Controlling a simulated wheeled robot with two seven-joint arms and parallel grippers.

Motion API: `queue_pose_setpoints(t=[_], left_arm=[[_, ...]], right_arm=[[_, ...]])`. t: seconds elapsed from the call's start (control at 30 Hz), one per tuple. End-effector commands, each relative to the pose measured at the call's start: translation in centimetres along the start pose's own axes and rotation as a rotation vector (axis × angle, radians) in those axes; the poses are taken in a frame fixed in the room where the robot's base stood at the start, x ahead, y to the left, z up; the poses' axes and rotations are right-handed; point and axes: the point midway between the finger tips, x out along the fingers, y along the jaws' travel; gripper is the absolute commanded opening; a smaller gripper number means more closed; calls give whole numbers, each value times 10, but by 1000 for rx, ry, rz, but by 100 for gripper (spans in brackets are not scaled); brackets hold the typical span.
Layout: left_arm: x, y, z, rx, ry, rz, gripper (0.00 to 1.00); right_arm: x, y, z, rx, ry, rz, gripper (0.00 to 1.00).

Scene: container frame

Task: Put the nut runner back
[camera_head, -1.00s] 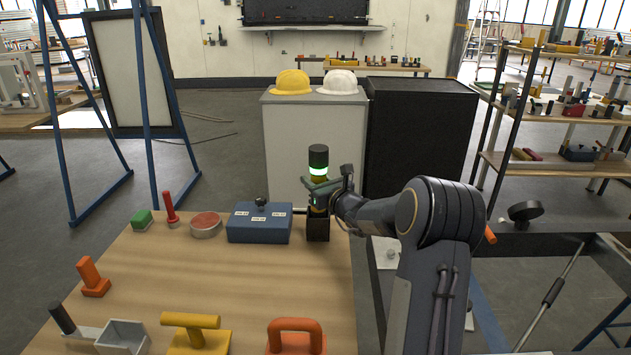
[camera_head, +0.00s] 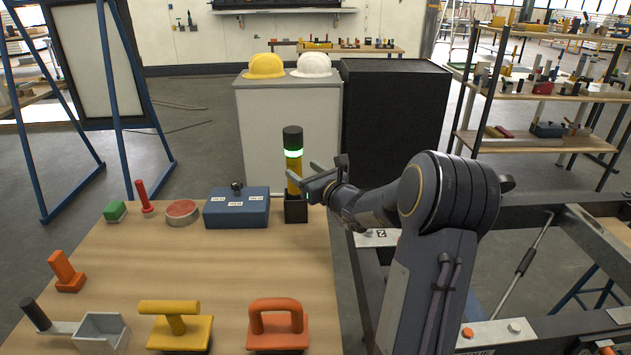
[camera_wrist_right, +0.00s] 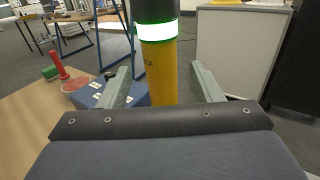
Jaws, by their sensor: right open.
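The nut runner (camera_head: 293,162), a yellow upright cylinder with a black top and a glowing green-white ring, stands in a small black square holder (camera_head: 296,209) at the far right edge of the wooden table. My right gripper (camera_head: 312,176) is open at its right side, level with the yellow body. In the right wrist view the nut runner (camera_wrist_right: 159,70) shows upright, between the two spread fingers in the picture, with clear gaps on both sides. Its lower end is hidden in the holder. My left gripper is out of view.
A blue box (camera_head: 237,210) stands left of the holder, with a red round tin (camera_head: 182,212) beyond it. Yellow (camera_head: 178,325) and orange (camera_head: 278,325) handled tools lie at the table's front. A dark metal frame (camera_head: 560,240) is at right.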

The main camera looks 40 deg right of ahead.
Motion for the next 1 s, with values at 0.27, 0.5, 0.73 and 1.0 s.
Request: queue_pose_setpoints(t=[0.27,0.5,0.73,1.0], left_arm=[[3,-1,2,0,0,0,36],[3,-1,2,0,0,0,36],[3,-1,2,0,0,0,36],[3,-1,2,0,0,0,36]], right_arm=[[-44,0,0,-1,0,-1,59],[-52,0,0,0,-1,0,59],[-51,0,0,0,0,0,59],[-51,0,0,0,0,0,59]])
